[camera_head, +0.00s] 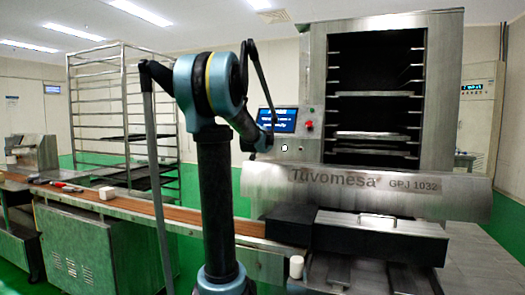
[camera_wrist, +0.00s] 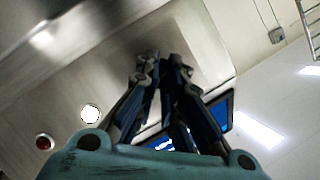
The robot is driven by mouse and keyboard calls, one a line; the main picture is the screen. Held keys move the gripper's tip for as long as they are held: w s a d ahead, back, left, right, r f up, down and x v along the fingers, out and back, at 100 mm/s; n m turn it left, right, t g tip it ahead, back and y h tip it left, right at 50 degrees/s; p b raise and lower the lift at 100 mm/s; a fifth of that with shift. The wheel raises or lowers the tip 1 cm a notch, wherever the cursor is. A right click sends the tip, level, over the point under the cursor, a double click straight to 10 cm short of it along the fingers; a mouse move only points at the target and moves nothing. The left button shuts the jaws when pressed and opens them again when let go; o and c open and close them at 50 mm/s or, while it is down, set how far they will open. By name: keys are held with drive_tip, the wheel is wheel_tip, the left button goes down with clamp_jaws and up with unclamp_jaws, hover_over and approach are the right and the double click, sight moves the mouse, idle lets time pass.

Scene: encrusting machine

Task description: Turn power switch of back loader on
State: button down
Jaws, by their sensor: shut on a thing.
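The back loader is the tall steel machine (camera_head: 440,135) on the right, marked "Tuvomesa GPJ 1032". Its front panel fills the left of the wrist view (camera_wrist: 120,35). My gripper (camera_head: 268,141) is at this panel, just below the lit screen (camera_head: 278,120). In the wrist view my gripper (camera_wrist: 162,66) points at the panel with its fingertips close together, shut at the place of the power switch. The switch itself is hidden by the fingers, so its turn angle cannot be seen.
A white round button (camera_head: 284,148) and a red button (camera_head: 309,125) sit to the right of my gripper in the head view. A conveyor (camera_head: 140,206) runs below my arm, with a white block (camera_head: 106,193) on it. A rack (camera_head: 98,95) stands behind.

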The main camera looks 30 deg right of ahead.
drive_tip(key=shift+w+a, duration=0.1)
idle(0.6)
drive_tip(key=c, duration=1.7)
unclamp_jaws()
drive_tip(key=shift+s+a, duration=0.1)
drive_tip(key=shift+s, duration=0.15)
drive_tip(key=shift+v, duration=5.6)
drive_tip(key=shift+a, duration=0.1)
